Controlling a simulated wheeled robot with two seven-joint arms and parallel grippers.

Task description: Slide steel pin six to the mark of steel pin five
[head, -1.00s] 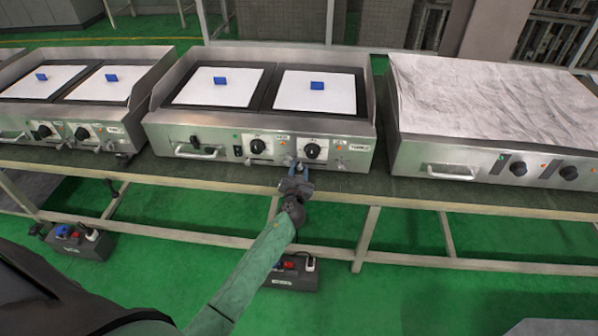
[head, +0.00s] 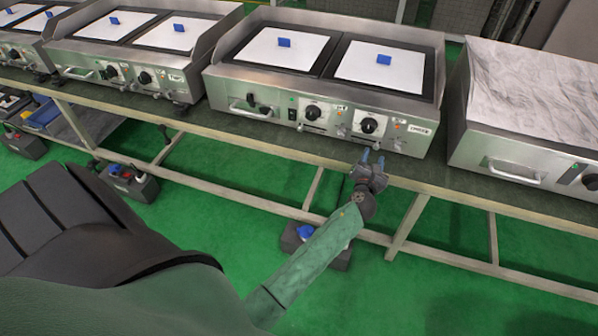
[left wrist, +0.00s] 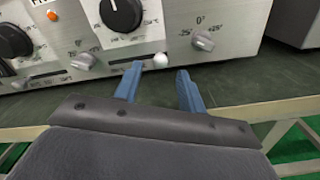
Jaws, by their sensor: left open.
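A small round pale steel pin head (left wrist: 161,60) sticks out at the right end of a short dark slot below a black dial in the left wrist view. I cannot read a number on it, so I cannot tell which pin it is. My left gripper (left wrist: 160,72) is open, its blue fingers on either side below the pin head, with nothing seen between them. In the head view my left gripper (head: 373,157) is in front of the middle griddle's (head: 310,112) front panel, below its right dial (head: 369,124). My right gripper is not in view.
Small grey knobs sit left (left wrist: 84,60) and right (left wrist: 203,42) of the slot. A griddle with a crumpled silver cover (head: 525,90) stands to the right, another griddle (head: 125,60) to the left. The dark bench top (head: 300,143) is clear in front.

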